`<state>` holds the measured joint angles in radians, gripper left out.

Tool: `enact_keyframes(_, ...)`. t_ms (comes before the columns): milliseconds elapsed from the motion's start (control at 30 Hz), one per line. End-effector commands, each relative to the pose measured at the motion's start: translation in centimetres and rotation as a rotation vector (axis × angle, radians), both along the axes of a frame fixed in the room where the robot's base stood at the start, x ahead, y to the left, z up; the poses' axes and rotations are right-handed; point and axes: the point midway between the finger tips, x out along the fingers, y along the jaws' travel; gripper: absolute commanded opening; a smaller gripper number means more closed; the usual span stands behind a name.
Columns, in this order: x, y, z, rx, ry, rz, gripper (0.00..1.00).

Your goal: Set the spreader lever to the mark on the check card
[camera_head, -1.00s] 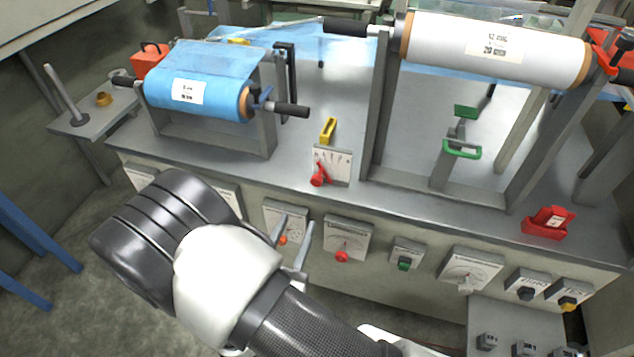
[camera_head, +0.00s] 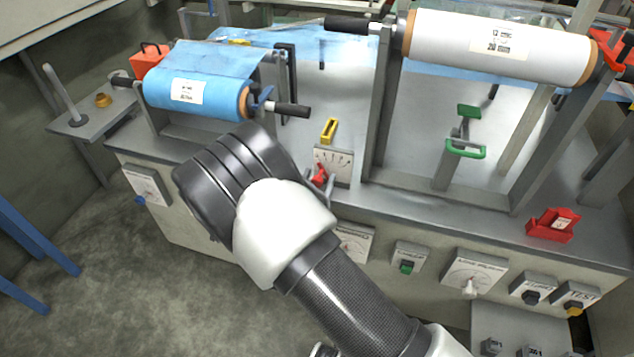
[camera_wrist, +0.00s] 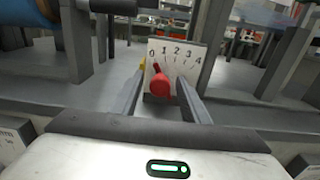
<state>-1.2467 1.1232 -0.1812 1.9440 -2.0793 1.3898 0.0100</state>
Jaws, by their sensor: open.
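The spreader lever is most likely the red lever (camera_head: 319,175) on an upright white scale plate (camera_head: 337,165) near the table's front edge. The wrist view shows the lever's red knob (camera_wrist: 161,86) and the plate (camera_wrist: 178,56), marked 0 to 4. A short stem leans up and left from the knob, toward the low end, around 0 to 1. My gripper (camera_wrist: 160,80) is open, with one finger on each side of the knob; contact cannot be told. In the head view my arm partly hides it.
A yellow block (camera_head: 329,130) stands behind the plate. A blue film roll (camera_head: 215,97) is at left, a white roll (camera_head: 465,42) on posts at right. Several dials and switches, including a white-knobbed dial (camera_head: 474,270), line the front panel.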

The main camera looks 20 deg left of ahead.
Motion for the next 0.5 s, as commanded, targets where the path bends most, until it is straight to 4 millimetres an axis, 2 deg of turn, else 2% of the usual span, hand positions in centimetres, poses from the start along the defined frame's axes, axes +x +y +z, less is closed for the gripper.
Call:
enact_keyframes(167,-0.01,0.00,0.01,0.000,0.000,0.000,0.40)
enact_keyframes(400,-0.04,0.00,0.00,0.000,0.000,0.000,0.01)
enact_keyframes(500,-0.02,-0.08,0.00,0.014,0.002,-0.001,0.01)
